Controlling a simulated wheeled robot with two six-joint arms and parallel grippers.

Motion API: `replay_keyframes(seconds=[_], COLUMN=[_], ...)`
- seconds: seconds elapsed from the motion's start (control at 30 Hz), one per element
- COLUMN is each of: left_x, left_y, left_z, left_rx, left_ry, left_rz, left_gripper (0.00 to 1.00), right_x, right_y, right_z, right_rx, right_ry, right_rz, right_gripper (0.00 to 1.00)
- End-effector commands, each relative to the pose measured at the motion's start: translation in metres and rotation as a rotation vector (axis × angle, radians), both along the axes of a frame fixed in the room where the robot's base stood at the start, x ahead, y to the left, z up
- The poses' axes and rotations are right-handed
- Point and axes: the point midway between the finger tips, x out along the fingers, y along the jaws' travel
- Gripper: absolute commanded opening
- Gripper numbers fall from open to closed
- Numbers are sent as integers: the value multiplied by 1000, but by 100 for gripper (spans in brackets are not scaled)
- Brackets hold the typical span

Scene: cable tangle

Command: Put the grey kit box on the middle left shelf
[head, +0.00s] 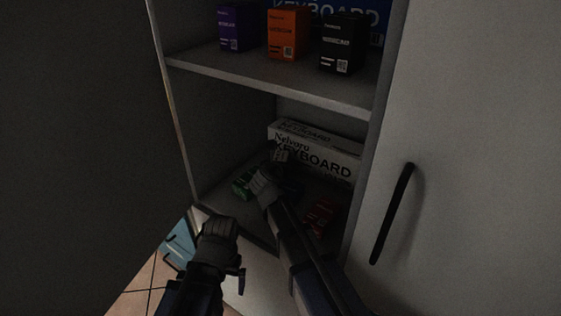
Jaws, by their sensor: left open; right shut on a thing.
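My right gripper (272,177) reaches into the lower open compartment of the white cabinet. It is shut on a small dark grey box, the grey kit box (281,156), which is mostly hidden by the gripper and hard to make out in the shade. The box is in front of a white keyboard box. The compartment's floor shelf (330,198) lies below it; I cannot tell whether the box touches it. My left gripper (218,228) is open and empty, outside the cabinet at its front lower left edge.
A green box (242,184) lies left of my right gripper and a red box (319,215) lies right of it. The white keyboard box (318,150) stands behind. The upper shelf (270,83) holds purple, orange and black boxes. A closed door with a black handle (392,214) is at right.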

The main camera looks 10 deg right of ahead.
Motion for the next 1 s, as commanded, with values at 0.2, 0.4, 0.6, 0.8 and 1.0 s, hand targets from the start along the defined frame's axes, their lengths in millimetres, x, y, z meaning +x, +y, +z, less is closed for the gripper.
replay_keyframes(seconds=[0.2,0.4,0.6,0.8,1.0], left_x=[0,0,0,0,0], left_y=[0,0,0,0,0], left_z=[-5,-5,-5,-5,1], left_rx=[0,0,0,0,0], left_ry=[0,0,0,0,0], left_rz=[0,0,0,0,0], left_gripper=[98,98,98,98,98], right_x=[0,0,0,-1,-12], right_y=[0,0,0,0,4], right_z=[-5,-5,-5,-5,1], right_rx=[0,0,0,0,0], right_ry=[0,0,0,0,0], right_rz=[0,0,0,0,1], right_gripper=[7,84,100,100,100])
